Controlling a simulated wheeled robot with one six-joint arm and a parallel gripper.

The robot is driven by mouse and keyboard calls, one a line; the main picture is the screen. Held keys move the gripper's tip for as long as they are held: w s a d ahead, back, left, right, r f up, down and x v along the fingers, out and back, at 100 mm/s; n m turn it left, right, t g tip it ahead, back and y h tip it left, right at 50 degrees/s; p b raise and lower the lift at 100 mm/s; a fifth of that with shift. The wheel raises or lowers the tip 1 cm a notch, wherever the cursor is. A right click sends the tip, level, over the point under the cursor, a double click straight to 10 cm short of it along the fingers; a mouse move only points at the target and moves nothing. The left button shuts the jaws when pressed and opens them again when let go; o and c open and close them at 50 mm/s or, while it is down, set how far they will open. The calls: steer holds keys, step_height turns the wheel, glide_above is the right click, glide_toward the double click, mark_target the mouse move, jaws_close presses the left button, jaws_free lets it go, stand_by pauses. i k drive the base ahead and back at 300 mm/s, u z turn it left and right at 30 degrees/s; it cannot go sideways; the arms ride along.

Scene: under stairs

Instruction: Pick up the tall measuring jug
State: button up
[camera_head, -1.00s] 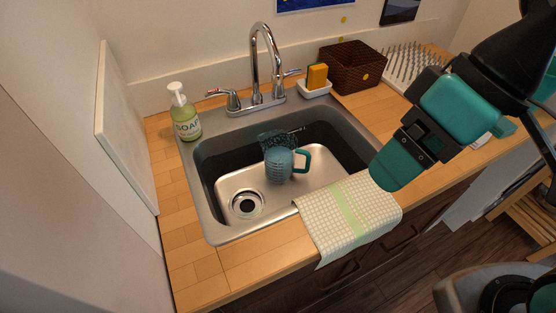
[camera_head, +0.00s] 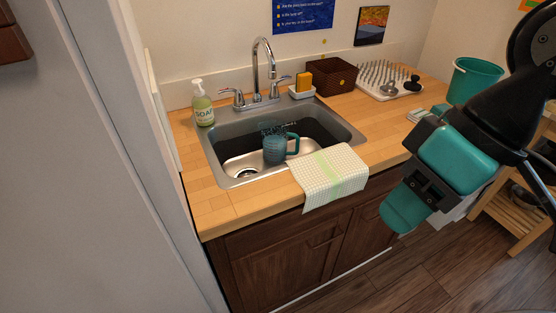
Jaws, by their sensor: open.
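A blue-teal jug (camera_head: 273,150) with a green handle at its right stands in the metal sink (camera_head: 236,183). It is the only jug I can make out. A dark, patterned item just behind it in the sink is partly hidden and too small to name. My gripper (camera_head: 404,209) is at the right, in front of the counter, well apart from the jug. Its teal fingers point down and left. It is open, with nothing seen in it.
A soap bottle (camera_head: 202,104) stands left of the sink, and a tap (camera_head: 262,70) rises behind it. A checked towel (camera_head: 328,172) hangs over the front edge. A wicker basket (camera_head: 331,76), drying rack (camera_head: 388,88) and teal bucket (camera_head: 473,82) stand at the back right.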

mark_target(278, 144)
steer(key=k, duration=0.8)
steer(key=z, duration=0.75)
steer(key=i, duration=1.55)
steer(key=u, duration=1)
steer(key=i, duration=0.65)
steer(key=u, duration=0.6)
